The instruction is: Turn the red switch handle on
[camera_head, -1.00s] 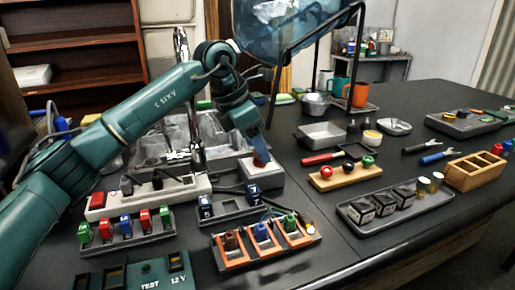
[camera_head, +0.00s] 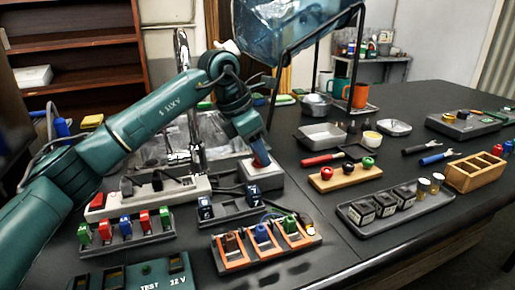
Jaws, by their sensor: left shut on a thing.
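The red switch handle (camera_head: 260,162) stands on top of a small light grey switch box (camera_head: 263,176) in the middle of the bench. My left gripper (camera_head: 261,156) points down at the box from above and is shut on the red handle. The fingers hide most of the handle, so its exact angle cannot be told. My right gripper is not in view.
A white power strip (camera_head: 185,190) with black plugs lies left of the box. Trays of coloured parts (camera_head: 128,232) and an orange-framed rack (camera_head: 262,250) stand in front. A wooden block with knobs (camera_head: 345,178) is to the right.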

